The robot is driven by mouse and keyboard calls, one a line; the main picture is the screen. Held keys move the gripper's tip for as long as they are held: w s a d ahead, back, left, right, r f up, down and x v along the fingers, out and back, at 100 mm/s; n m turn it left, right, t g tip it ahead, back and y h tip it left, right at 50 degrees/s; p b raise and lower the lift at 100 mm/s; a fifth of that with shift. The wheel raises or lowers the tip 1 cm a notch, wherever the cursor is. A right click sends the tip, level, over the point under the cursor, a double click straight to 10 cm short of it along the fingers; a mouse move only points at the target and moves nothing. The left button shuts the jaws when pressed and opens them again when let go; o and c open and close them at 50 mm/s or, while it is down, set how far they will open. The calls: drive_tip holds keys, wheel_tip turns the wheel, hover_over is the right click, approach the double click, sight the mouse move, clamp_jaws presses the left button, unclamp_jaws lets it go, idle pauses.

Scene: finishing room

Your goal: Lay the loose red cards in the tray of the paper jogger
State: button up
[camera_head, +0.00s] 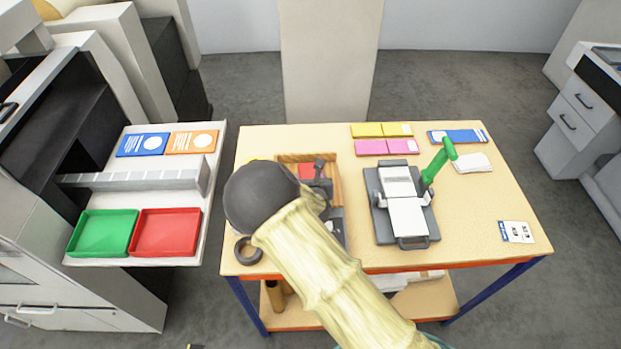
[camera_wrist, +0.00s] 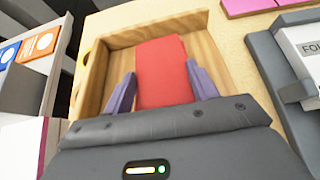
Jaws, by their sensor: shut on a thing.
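A wooden-walled tray (camera_head: 335,182), apparently that of the paper jogger, stands at the left of the table, partly hidden by my arm. Its wooden side shows in the wrist view (camera_wrist: 95,82). Red cards (camera_wrist: 163,60) in a flat stack show between my fingers, inside the tray's outline; a bit of red shows in the head view (camera_head: 306,171). My gripper (camera_wrist: 161,84) is shut on the red cards, one finger against each side. I cannot tell whether the stack touches the tray floor.
A press with a green handle (camera_head: 436,163) stands right of the tray. Yellow (camera_head: 367,130), pink (camera_head: 371,147) and blue (camera_head: 460,136) packs lie at the back. A dark ring (camera_head: 247,251) lies front left. Green (camera_head: 103,232) and red (camera_head: 166,232) trays sit on the left bench. The table's right side is mostly clear.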

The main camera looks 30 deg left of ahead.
drive_tip(key=shift+s+f+b, duration=0.25)
drive_tip(key=shift+f+b, duration=0.05)
drive_tip(key=shift+f, duration=0.05)
idle(0.6)
drive_tip(key=o, duration=1.1)
drive_tip(key=shift+w+d, duration=0.1)
drive_tip(key=b+v, duration=0.4)
drive_tip(key=v, duration=1.3)
drive_tip(key=shift+s, duration=0.2)
